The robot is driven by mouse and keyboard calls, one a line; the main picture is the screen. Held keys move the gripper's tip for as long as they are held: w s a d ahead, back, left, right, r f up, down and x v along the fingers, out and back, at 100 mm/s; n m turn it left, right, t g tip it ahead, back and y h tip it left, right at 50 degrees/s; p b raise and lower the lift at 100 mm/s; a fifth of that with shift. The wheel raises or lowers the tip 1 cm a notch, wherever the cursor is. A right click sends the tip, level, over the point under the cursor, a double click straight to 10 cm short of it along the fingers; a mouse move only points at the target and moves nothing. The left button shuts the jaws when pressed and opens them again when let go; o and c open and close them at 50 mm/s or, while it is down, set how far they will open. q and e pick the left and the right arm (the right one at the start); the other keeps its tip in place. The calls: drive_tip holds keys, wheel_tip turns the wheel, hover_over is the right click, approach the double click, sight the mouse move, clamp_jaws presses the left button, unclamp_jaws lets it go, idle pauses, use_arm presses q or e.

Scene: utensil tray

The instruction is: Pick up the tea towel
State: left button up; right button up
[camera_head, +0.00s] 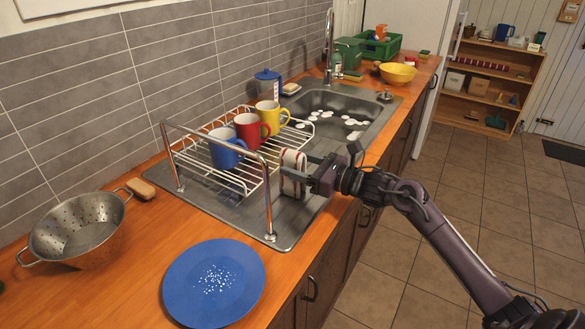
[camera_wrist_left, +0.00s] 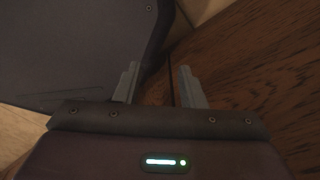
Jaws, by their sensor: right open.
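The tea towel (camera_head: 292,164) is white with red stripes. It hangs over the front rail of the dish rack, at the rack's right part in the head view. My right gripper (camera_head: 308,170) is open right at the towel, with its fingers pointing left toward it. I cannot tell whether the fingers touch the towel or are on both sides of it. My left gripper (camera_wrist_left: 158,70) shows only in the left wrist view. Its fingers are apart with nothing between them, in front of a brown wooden surface.
The dish rack (camera_head: 228,175) holds blue, red and yellow mugs (camera_head: 249,130) beside the towel. A chrome rail (camera_head: 268,195) stands at the front. A blue plate (camera_head: 214,283) and a colander (camera_head: 78,230) are on the counter, left of the sink (camera_head: 345,105).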

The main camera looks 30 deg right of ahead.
sight(286, 159)
drive_tip(key=x, duration=0.1)
drive_tip(key=p+x, duration=0.1)
drive_tip(key=shift+w+a+r, duration=0.15)
drive_tip(key=shift+w+r, duration=0.15)
drive_tip(key=shift+w, duration=0.05)
drive_tip(key=shift+w+a+f, duration=0.2)
drive_tip(key=shift+w+a, duration=0.1)
drive_tip(key=shift+w, duration=0.05)
drive_tip(key=c, duration=1.1)
drive_tip(key=shift+r, duration=0.1)
